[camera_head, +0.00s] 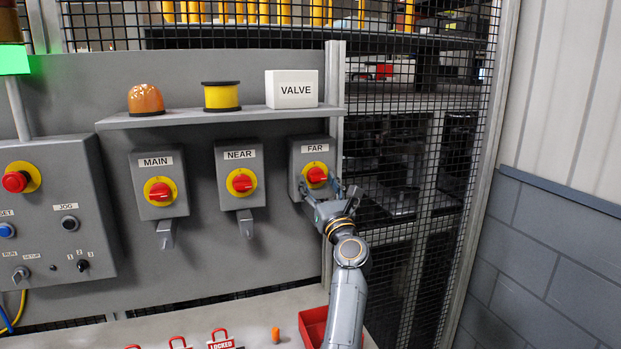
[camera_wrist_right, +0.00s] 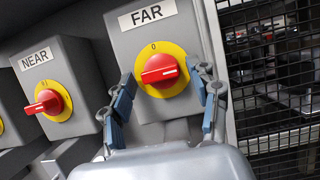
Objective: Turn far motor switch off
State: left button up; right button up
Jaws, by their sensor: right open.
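The FAR switch box (camera_head: 309,152) is on the grey panel, rightmost of three. Its red knob (camera_head: 316,175) sits on a yellow disc; it also shows in the right wrist view (camera_wrist_right: 160,70). There the knob's handle lies roughly level, with a 0 mark above it on the disc. My right gripper (camera_head: 327,190) is in front of the FAR box. In the right wrist view its fingers (camera_wrist_right: 168,95) are open, one on each side of the yellow disc, with no visible grip on the knob. My left gripper is not in view.
The NEAR switch (camera_head: 241,182) and MAIN switch (camera_head: 160,190) are to the left. A shelf (camera_head: 220,119) above holds a VALVE box (camera_head: 291,89). A mesh fence (camera_head: 420,150) stands right. Below are a red tray (camera_head: 312,322) and red lockout tags (camera_head: 220,340).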

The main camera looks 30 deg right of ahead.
jog(key=shift+s+r, duration=0.15)
jog(key=shift+s, duration=0.15)
jog(key=c, duration=1.2)
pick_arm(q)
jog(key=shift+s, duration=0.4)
pick_arm(e)
jog(key=shift+o, duration=0.2)
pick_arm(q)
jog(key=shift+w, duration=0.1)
